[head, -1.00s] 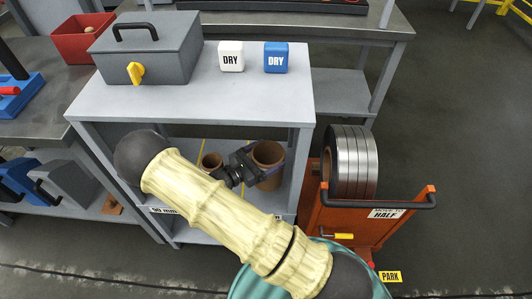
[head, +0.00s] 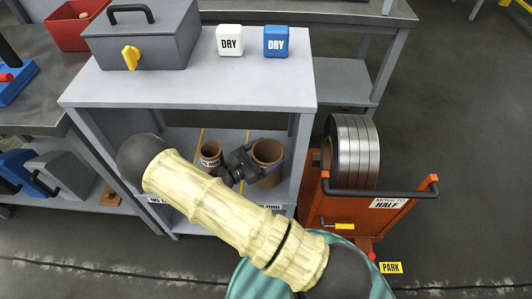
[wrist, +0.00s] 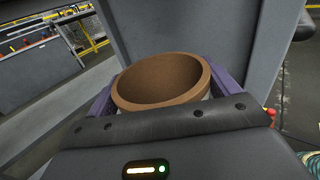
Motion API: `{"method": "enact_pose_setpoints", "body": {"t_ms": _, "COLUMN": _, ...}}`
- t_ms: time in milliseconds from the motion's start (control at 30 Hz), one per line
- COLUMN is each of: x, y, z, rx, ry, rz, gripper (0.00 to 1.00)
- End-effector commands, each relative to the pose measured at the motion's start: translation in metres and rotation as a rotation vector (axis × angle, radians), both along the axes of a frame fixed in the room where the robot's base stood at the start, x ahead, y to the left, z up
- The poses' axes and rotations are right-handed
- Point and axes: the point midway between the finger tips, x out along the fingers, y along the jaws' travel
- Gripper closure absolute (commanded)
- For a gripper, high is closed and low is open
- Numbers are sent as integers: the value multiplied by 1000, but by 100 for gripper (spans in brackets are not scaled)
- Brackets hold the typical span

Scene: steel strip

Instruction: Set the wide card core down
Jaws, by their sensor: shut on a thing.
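The wide card core (head: 267,152) is a brown open-topped tube. It stands upright at the lower shelf (head: 180,142) of the grey stand, at the right side. My gripper (head: 266,168) is shut on it, with a purple finger on each side. In the wrist view the core's open rim (wrist: 160,82) faces the camera, and its lower part is hidden behind my gripper's body. I cannot tell whether its base touches the shelf. A narrower card core (head: 210,155) with a label stands to the left, apart from it.
The stand's top (head: 190,88) bears a grey box (head: 145,40), a white DRY block (head: 230,40) and a blue DRY block (head: 276,41). Stand legs flank the shelf opening. An orange cart (head: 350,215) with a steel strip coil (head: 358,152) is close on the right.

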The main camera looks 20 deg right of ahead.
Motion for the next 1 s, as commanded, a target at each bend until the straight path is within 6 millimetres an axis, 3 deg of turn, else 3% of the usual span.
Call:
{"method": "enact_pose_setpoints", "body": {"t_ms": 467, "x": 0, "y": 0, "z": -5, "rx": -2, "ry": -1, "rz": 0, "gripper": 46}}
{"method": "enact_pose_setpoints", "body": {"t_ms": 500, "x": 0, "y": 0, "z": -5, "rx": -2, "ry": -1, "rz": 0, "gripper": 11}}
{"method": "enact_pose_setpoints", "body": {"t_ms": 567, "x": 0, "y": 0, "z": -5, "rx": -1, "ry": 0, "rz": 0, "gripper": 0}}
{"method": "enact_pose_setpoints", "body": {"t_ms": 833, "x": 0, "y": 1, "z": -6, "rx": 1, "ry": 0, "rz": 1, "gripper": 0}}
{"method": "enact_pose_setpoints", "body": {"t_ms": 1000, "x": -5, "y": 15, "z": -5, "rx": 1, "ry": -1, "rz": 4, "gripper": 0}}
